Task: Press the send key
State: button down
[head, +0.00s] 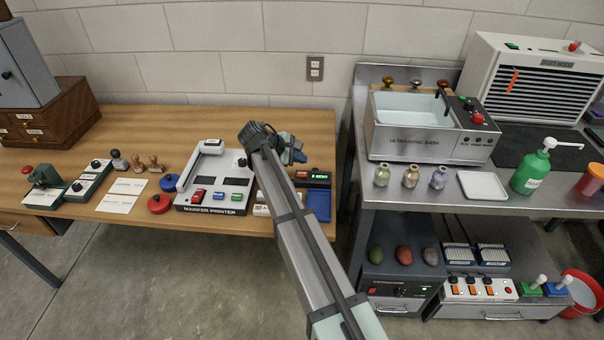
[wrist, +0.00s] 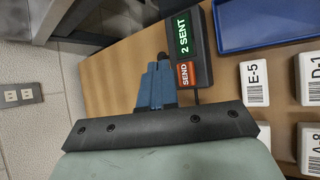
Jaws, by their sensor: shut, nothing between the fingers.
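The send key is an orange-red key marked SEND (wrist: 185,74) on a small dark box (wrist: 199,45). The green display (wrist: 183,32) beside the key reads "2 SENT". The box also shows on the wooden table in the head view (head: 319,183). My gripper (wrist: 160,64) is shut and empty, its blue fingers together just left of the key in the wrist view. In the head view my gripper (head: 300,156) is over the area behind the box. I cannot tell whether the fingertips touch anything.
A blue tray (wrist: 255,24) lies beside the box. White labelled blocks, one marked E-5 (wrist: 255,82), lie nearby. The marker printer (head: 213,190) stands left of my arm on the table. A steel bench (head: 400,192) stands to the right, across a gap.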

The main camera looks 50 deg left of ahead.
jog(key=shift+r, duration=1.1)
jog(key=shift+d, duration=0.1)
